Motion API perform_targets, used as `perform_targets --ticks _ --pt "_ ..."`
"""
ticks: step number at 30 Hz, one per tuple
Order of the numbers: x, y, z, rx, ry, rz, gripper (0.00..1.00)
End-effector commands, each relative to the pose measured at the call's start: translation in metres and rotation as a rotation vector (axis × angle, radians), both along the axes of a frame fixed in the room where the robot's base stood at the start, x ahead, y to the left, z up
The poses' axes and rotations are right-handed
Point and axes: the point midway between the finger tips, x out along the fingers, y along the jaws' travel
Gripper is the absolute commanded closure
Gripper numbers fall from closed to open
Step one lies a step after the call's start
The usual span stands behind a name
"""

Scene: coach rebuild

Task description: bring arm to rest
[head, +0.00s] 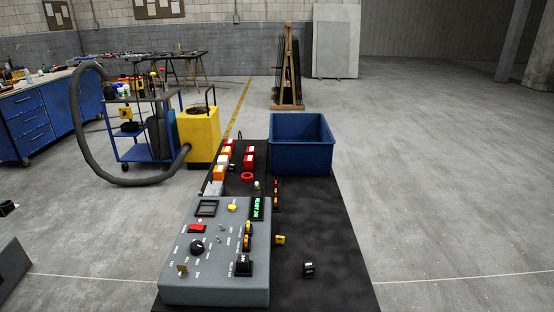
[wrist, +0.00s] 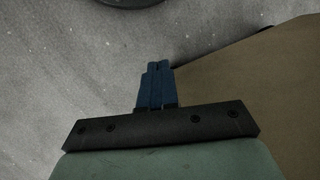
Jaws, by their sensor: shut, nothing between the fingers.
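My gripper (wrist: 157,66) shows in the wrist view as two blue fingers lying together on a dark mounting bar. It is shut with nothing between the fingers. Below it in that view are the grey concrete floor and a brown flat surface (wrist: 255,90) at the right. My arm and gripper do not show in the head view. There a grey control panel box (head: 215,285) with switches, a knob and a green lit display (head: 257,209) stands on the black table top (head: 335,255).
A blue bin (head: 300,160) stands at the table's far end. Small red, orange and white blocks (head: 249,161) lie left of it. A yellow machine (head: 199,135) with a thick hose (head: 77,130) and a blue cart (head: 125,147) stand beyond at left. The floor at right is open.

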Motion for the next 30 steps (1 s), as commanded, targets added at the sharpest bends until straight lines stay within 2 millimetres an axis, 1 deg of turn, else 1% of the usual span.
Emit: perform_targets --ticks 1,6,12,15,18,21,25,30 --pt "-0.018 0.016 0.002 -0.006 0.036 0.016 1.00" --pt "-0.054 0.051 0.002 -0.040 0.134 0.062 1.00" --pt "-0.089 0.081 0.008 -0.095 0.227 0.138 1.00" --pt "-0.103 0.092 0.011 -0.124 0.261 0.173 1.00" --pt "-0.114 0.099 0.013 -0.147 0.288 0.202 1.00" --pt "-0.121 0.103 0.015 -0.166 0.305 0.221 1.00" --pt "-0.125 0.105 0.016 -0.177 0.315 0.232 1.00" --pt "-0.125 0.105 0.016 -0.178 0.315 0.232 1.00"
